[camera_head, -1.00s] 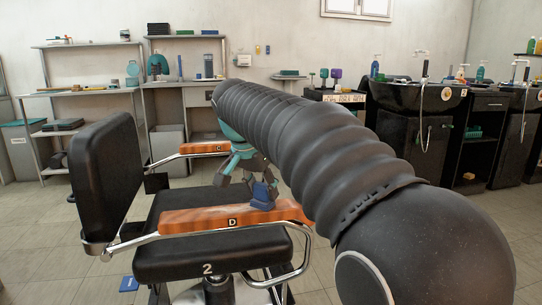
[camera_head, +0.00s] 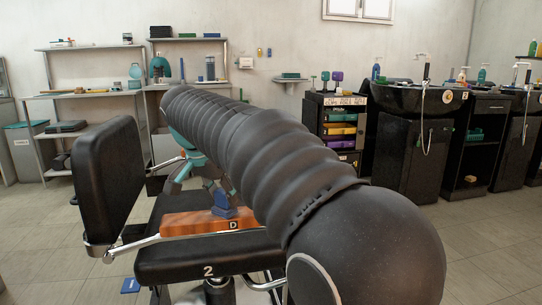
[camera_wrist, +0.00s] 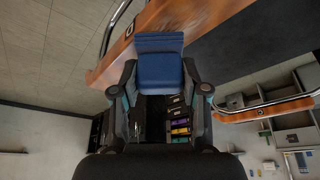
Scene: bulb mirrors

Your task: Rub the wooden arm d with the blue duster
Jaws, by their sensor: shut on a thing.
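The wooden arm d (camera_head: 188,224) is an orange-brown armrest marked D, on the near side of a black salon chair; it runs across the top of the wrist view (camera_wrist: 112,62). My gripper (camera_head: 221,200) is shut on the blue duster (camera_head: 225,212), seen at the middle of the wrist view (camera_wrist: 160,66) between the two fingers (camera_wrist: 160,88). The duster's lower end appears to touch the top of arm d, just behind the D mark. My dark arm hides the right end of arm d in the head view.
The black backrest (camera_head: 108,180) stands left of arm d, above the black seat (camera_head: 195,260). A chrome rail (camera_head: 140,243) supports the armrest. A small blue item (camera_head: 130,285) lies on the floor. A drawer cabinet (camera_head: 340,130) and black wash basins (camera_head: 415,98) stand behind.

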